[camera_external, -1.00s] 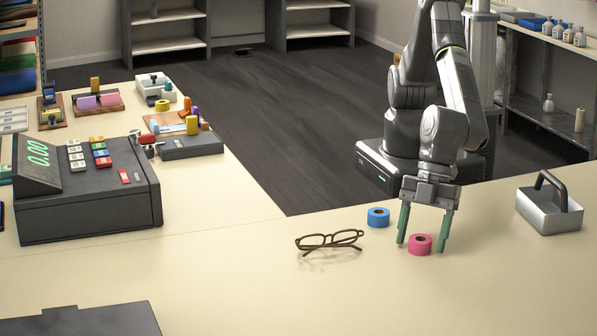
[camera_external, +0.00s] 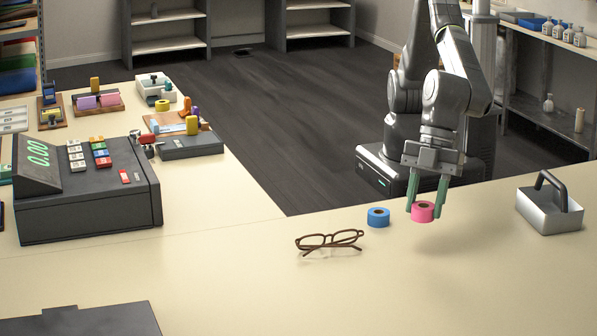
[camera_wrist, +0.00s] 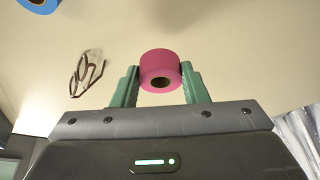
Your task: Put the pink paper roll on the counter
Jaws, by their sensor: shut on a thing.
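The pink paper roll (camera_external: 423,212) is held between the green fingers of my gripper (camera_external: 426,207), a little above the counter (camera_external: 330,290). A soft shadow lies below it. In the wrist view the pink roll (camera_wrist: 160,68) sits between both fingers of my gripper (camera_wrist: 159,83), its dark core hole facing the camera.
A blue roll (camera_external: 378,217) stands on the counter just left of my gripper, with brown glasses (camera_external: 329,240) further left. A metal caddy (camera_external: 549,208) with a dark handle is at the right. A cash register (camera_external: 85,185) fills the left side. The front middle of the counter is clear.

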